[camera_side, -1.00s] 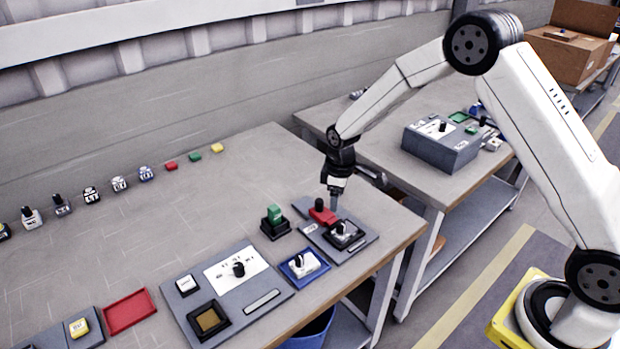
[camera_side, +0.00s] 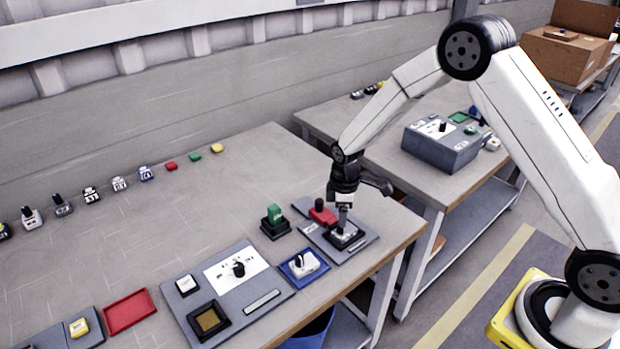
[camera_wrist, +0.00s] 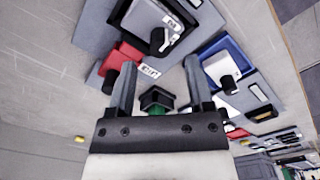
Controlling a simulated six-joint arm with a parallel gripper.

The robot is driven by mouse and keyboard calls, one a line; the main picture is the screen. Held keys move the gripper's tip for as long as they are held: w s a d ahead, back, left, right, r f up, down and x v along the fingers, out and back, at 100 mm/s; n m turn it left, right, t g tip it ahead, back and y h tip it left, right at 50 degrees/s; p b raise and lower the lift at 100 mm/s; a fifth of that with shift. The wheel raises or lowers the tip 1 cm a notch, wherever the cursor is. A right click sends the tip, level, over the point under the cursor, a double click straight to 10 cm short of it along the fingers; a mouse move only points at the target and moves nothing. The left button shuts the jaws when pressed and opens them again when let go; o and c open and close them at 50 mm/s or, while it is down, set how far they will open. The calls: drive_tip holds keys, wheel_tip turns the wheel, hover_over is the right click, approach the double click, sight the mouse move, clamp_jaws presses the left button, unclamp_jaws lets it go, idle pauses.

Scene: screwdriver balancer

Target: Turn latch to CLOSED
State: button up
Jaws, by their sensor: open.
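My gripper (camera_side: 343,222) points down over a grey board (camera_side: 364,243) near the table's right front corner. It is at or just above a black-framed fixture (camera_side: 342,240) with a dark knob. The side view cannot show whether they touch. In the wrist view the two fingers (camera_wrist: 160,66) are spread with nothing held, and the fixture's knob (camera_wrist: 162,42) stands beyond the tips, between their lines. A red block (camera_side: 322,214) with a black knob is on the same board, left of the gripper. I cannot tell which part is the latch, and no CLOSED mark is readable.
A blue tray (camera_side: 288,273) with a white switch piece and a black base with a green block (camera_side: 274,218) stand close by on the left. A larger grey panel (camera_side: 262,278) is front left. A grey box (camera_side: 440,150) stands on the other table.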

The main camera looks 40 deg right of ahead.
drive_tip(key=shift+f, duration=2.15)
clamp_jaws()
